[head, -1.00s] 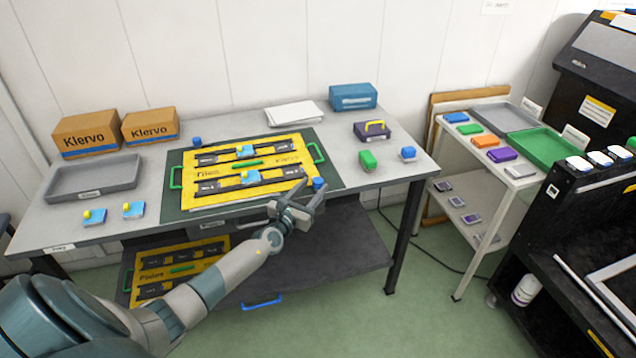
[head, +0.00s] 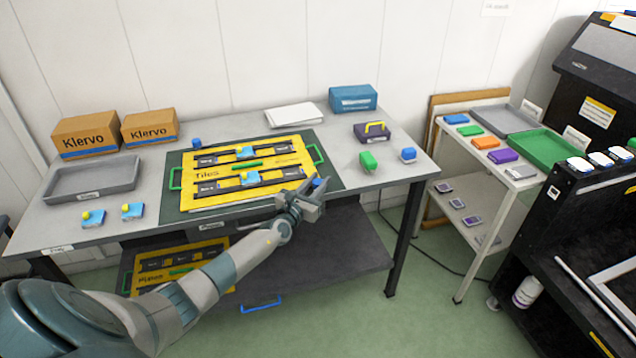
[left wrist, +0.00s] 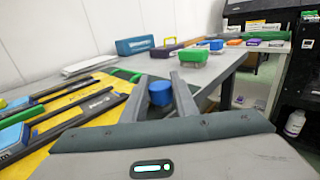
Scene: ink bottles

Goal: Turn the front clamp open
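The front clamp (head: 318,183) is a small blue knob at the front right corner of the yellow Tiles board (head: 225,173). My left gripper (head: 308,192) is at this clamp and partly covers it. In the left wrist view the blue clamp (left wrist: 160,93) sits between the two grey fingers of my open left gripper (left wrist: 161,84). A gap shows beside the clamp, and I cannot tell whether either finger touches it. A second blue knob (head: 196,143) stands at the board's back left corner. My right gripper is not in view.
Two blue tiles with yellow knobs lie at the table's front left, by a grey tray (head: 95,179). A green block (head: 368,161) and a blue-and-white block (head: 408,155) stand right of the board. Another yellow board (head: 170,260) lies on the shelf below.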

